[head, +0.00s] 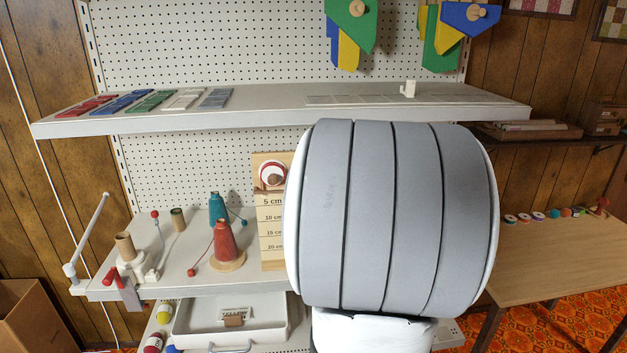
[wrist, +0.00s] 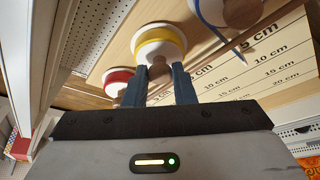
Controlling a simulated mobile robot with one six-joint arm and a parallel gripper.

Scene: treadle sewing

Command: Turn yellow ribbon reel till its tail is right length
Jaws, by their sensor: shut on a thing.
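The yellow ribbon reel (wrist: 160,44), a white disc with a yellow rim, sits on the wooden board in the middle of the wrist view. My gripper (wrist: 160,72) is at this reel, its two dark fingers shut on the reel's wooden knob (wrist: 159,69). The yellow tail cannot be made out. Cm marks are printed on the measuring board (wrist: 258,63). The head view shows only the board's left part (head: 272,222); my arm hides the yellow reel there.
A red reel (wrist: 117,80) is left of the yellow one, and a blue reel (wrist: 226,10) with a blue tail is to the right. Thread cones, including a red one (head: 224,240), stand left of the board. A shelf (head: 290,112) crosses above. A drawer (head: 228,318) is below.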

